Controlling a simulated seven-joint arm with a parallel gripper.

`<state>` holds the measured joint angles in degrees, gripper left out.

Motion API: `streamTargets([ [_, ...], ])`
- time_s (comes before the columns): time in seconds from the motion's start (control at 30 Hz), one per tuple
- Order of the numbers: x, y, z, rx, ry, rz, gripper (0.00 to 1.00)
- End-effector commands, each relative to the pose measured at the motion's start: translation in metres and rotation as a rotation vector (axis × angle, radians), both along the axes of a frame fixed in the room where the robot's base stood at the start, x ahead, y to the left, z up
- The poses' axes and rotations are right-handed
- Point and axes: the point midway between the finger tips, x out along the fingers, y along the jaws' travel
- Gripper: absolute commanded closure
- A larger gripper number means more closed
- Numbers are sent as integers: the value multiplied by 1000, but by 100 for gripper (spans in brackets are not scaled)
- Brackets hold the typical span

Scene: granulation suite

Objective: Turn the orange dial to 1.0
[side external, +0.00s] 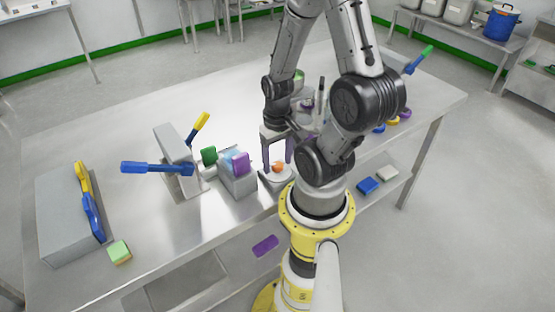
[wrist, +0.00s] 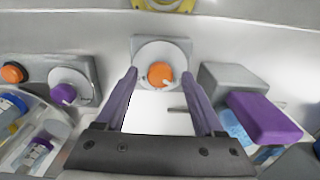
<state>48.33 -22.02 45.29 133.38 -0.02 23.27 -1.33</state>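The orange dial (side external: 277,168) sits on a round white face on a small grey housing near the table's front edge. In the wrist view the orange dial (wrist: 160,74) is near the upper middle, with a small white mark at its lower right. Any numbers on the face are too small to read. My gripper (side external: 278,157) points down over the dial. In the wrist view my gripper (wrist: 159,76) has its two purple fingers wide apart, one on each side of the dial, with clear space between them and the orange knob. It holds nothing.
In the wrist view a purple dial (wrist: 63,93) and an orange button (wrist: 13,73) are at left, above a clear tray of bottles. A grey box (wrist: 228,80) with a purple block (wrist: 262,118) stands close at right. Levers with blue (side external: 140,167) and yellow handles stand farther left.

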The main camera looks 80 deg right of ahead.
Motion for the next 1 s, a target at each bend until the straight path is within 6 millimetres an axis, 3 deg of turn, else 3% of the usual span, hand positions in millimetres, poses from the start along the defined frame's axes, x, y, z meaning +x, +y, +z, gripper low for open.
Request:
streamTargets([
  [0.37, 1, -1, 8, -2, -2, -1, 31],
  [0.8, 1, -1, 96, -5, -5, -1, 31],
  [1.0, 1, -1, 126, -3, -3, -1, 31],
])
